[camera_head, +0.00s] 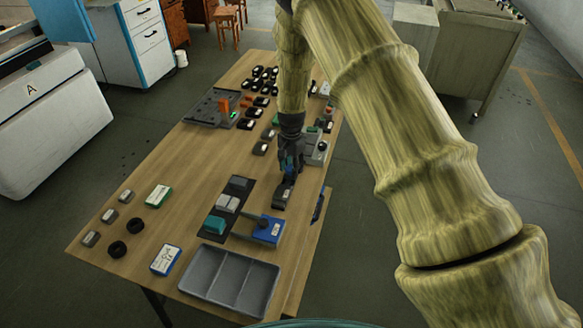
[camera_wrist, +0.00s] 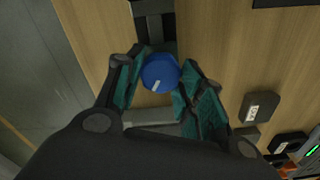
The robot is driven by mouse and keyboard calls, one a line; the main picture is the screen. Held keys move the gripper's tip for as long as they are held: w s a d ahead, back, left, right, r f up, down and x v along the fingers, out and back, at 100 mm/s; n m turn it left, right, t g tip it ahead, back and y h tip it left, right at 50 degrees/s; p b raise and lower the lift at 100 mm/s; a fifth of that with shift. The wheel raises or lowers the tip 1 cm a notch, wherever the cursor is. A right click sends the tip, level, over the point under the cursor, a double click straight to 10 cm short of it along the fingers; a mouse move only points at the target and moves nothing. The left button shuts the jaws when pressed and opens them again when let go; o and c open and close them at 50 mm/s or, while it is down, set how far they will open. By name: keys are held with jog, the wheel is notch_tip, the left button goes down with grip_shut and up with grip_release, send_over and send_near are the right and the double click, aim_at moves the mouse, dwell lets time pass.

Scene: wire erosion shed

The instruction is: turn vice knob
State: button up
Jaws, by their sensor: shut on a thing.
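The blue vice knob (camera_wrist: 160,73), with a short white mark on its face, sits between the two fingers of my gripper (camera_wrist: 157,82) in the wrist view. The teal finger pads close on it from both sides. In the head view my gripper (camera_head: 290,163) points down at the right side of the wooden table, and the knob is mostly hidden by the fingers. The dark grey vice (camera_head: 281,195) shows just in front of my gripper; part of its dark body (camera_wrist: 155,27) also shows beyond the knob in the wrist view.
A blue block with a lever (camera_head: 264,229) and a dark strip with grey and teal blocks (camera_head: 213,236) stand nearby. A grey compartment tray (camera_head: 231,281) lies at the front. A grey box with a red button (camera_head: 316,148) is close to my gripper. Several black parts (camera_head: 259,87) lie farther back.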

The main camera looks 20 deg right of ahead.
jog(key=n+b, duration=0.1)
jog(key=n, duration=0.6)
jog(key=shift+w, duration=0.1)
jog(key=n, duration=0.4)
jog(key=shift+b, duration=0.4)
jog(key=n, duration=0.3)
jog(key=shift+n, duration=0.3)
jog(key=n, duration=0.5)
jog(key=shift+r, duration=0.1)
jog(key=n, duration=0.4)
jog(key=shift+n, duration=0.3)
jog(key=shift+a+n, duration=0.1)
jog(key=shift+n, duration=0.2)
jog(key=o, duration=1)
